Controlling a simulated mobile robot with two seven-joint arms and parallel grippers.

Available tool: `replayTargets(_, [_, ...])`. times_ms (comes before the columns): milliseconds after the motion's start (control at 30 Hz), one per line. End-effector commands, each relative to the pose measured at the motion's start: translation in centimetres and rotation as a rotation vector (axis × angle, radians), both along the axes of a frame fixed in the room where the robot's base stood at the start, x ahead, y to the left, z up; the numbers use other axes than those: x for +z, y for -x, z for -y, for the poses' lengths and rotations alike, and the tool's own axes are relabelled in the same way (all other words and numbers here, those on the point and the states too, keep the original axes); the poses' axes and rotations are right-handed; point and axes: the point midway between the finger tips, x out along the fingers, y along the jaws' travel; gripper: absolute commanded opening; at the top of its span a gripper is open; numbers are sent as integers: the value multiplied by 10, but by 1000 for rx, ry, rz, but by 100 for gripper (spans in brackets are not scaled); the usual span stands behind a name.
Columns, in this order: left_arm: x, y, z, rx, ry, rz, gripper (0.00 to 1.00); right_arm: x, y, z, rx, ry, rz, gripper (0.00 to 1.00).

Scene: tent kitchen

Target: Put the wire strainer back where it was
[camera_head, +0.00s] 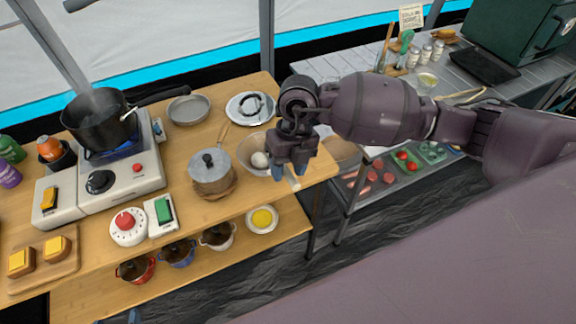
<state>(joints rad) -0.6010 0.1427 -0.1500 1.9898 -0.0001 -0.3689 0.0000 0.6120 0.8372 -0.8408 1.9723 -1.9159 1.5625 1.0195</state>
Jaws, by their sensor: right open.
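A round, see-through mesh-like bowl (246,146), which looks like the wire strainer, sits on the wooden table near its right end. A white egg-like ball (260,159) shows in it. My right gripper (289,172) is open, pointing down just to the right of the bowl and partly covering its right side. A pale handle-like piece (293,184) shows just below the fingertips; I cannot tell whether they touch it, or whether it belongs to the bowl. My left gripper is not in view.
A lidded grey pot (211,176) stands left of the bowl. Behind are a round metal lid or plate (238,110) and a small pan (188,108). A steaming black pot (100,125) is on the stove (124,176). Several small pots and a yellow-filled bowl (263,219) occupy the lower shelf.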

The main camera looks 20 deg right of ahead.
Motion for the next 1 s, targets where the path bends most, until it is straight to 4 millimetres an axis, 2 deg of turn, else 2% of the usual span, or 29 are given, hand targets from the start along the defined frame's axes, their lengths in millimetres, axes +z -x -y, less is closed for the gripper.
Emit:
replayTargets(233, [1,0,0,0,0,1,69,13,-3,3,0,1,2,45])
replayTargets(700, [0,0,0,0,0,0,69,95,-15,19,-1,1,4,45])
replayTargets(833, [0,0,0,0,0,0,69,109,-17,22,-1,1,2,45])
replayTargets(1000, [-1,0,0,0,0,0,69,118,-18,23,0,0,1,45])
